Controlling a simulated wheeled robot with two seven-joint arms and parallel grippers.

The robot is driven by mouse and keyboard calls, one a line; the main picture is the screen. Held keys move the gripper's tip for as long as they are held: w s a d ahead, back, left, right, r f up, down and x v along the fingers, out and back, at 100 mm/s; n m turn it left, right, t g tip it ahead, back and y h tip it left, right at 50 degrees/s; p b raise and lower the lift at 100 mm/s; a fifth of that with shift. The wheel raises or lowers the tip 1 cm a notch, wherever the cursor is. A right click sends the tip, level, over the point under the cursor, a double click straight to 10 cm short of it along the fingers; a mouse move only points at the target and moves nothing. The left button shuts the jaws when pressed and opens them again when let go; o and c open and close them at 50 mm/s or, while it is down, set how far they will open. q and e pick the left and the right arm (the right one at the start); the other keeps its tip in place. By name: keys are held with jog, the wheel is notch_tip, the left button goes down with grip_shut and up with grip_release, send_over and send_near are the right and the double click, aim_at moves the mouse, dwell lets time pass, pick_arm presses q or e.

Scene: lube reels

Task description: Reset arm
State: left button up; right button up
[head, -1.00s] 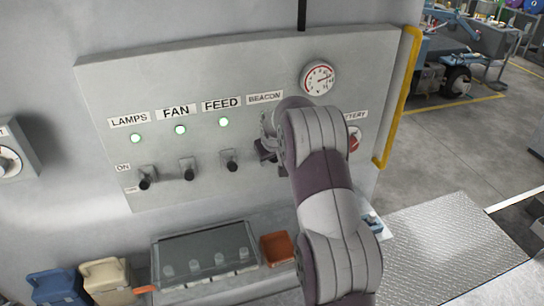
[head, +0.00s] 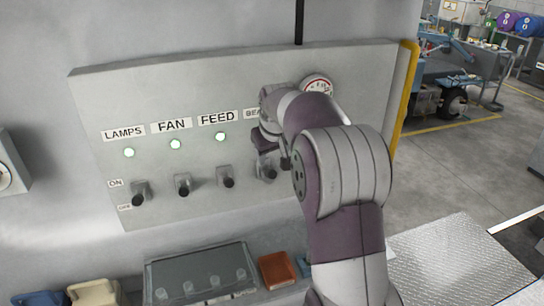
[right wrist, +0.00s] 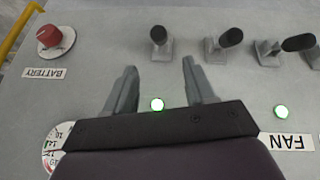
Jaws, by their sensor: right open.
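The grey control panel (head: 100,85) fills the wall. It has lit green lamps under LAMPS (head: 129,153), FAN (head: 176,144) and FEED (head: 220,136). Black-tipped switches stand below, including the BEACON switch (head: 269,173). My right gripper (right wrist: 160,85) is open and empty, its fingers pointing toward the switch row in the right wrist view. Between the fingers shows a lit green lamp (right wrist: 157,104), in line with the switch (right wrist: 160,40) nearest the battery knob. In the head view my right arm hides part of the BEACON label, its lamp and the battery knob. My left gripper is not in view.
The red battery knob (right wrist: 52,37) shows at the left of the wrist view. A gauge (head: 317,86) is partly covered by my arm. A yellow rail (head: 405,95) edges the panel. Below are a clear-lidded box (head: 200,272) and an orange-brown bin (head: 277,270).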

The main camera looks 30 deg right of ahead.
jog(key=s+a+f+g+y+b, duration=0.1)
jog(key=s+a+f+g+b, duration=0.1)
jog(key=s+a+f, duration=0.7)
jog(key=s+a+f+n+g+y+b, duration=0.1)
jog(key=s+a+f+g+b, duration=0.1)
jog(key=s+a+f, duration=0.7)
jog(key=s+f, duration=0.3)
jog(key=s, duration=0.3)
jog(key=shift+a+y, duration=0.3)
jog(key=shift+r, duration=0.1)
